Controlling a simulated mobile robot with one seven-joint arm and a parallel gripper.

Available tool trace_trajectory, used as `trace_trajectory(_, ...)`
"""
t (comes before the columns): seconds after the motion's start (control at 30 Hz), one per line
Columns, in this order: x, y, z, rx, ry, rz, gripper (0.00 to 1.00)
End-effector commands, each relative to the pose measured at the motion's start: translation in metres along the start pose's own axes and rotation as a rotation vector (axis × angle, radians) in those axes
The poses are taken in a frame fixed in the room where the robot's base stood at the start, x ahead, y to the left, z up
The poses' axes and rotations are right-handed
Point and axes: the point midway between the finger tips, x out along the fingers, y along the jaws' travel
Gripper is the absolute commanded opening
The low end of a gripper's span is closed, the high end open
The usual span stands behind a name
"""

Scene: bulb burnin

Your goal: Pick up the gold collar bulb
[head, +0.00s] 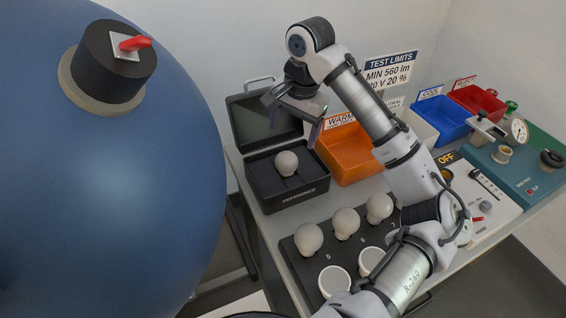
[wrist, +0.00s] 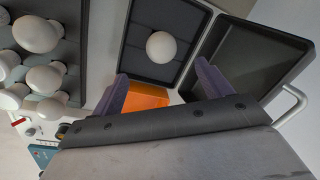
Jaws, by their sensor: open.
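No gold collar can be made out on any bulb; the collars are hidden below the globes. One white round bulb (head: 287,163) stands in the open black reference box (head: 262,200); it also shows in the wrist view (wrist: 161,46). Three round white bulbs (head: 308,239) (head: 346,223) (head: 380,208) stand in a row on the dark numbered tray (head: 297,265). Two flat-topped white bulbs (head: 334,281) (head: 371,262) stand in front of them. My gripper (head: 294,124) is open and empty, above the reference box area. Its fingers (wrist: 162,80) show apart in the wrist view.
The box's raised lid (head: 262,122) stands behind it. An orange bin (head: 345,155), a pale bin (head: 418,130), a blue bin (head: 440,117) and a red bin (head: 478,101) line the back. A tester (head: 485,190) stands right. A big blue sphere (head: 120,200) fills the left.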

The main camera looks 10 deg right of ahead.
Motion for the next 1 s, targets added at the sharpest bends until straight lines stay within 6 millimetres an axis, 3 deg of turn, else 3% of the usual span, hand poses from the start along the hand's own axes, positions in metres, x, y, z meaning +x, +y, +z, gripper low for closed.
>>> trace_trajectory(0.23,0.045,-0.001,0.001,-0.002,-0.003,-0.002,0.78)
trace_trajectory(0.53,0.067,-0.001,0.0,-0.002,-0.001,0.0,0.78)
trace_trajectory(0.8,0.103,-0.001,0.0,0.0,-0.001,0.0,0.78)
trace_trajectory(1.0,0.111,-0.002,0.0,-0.002,0.0,-0.001,0.78)
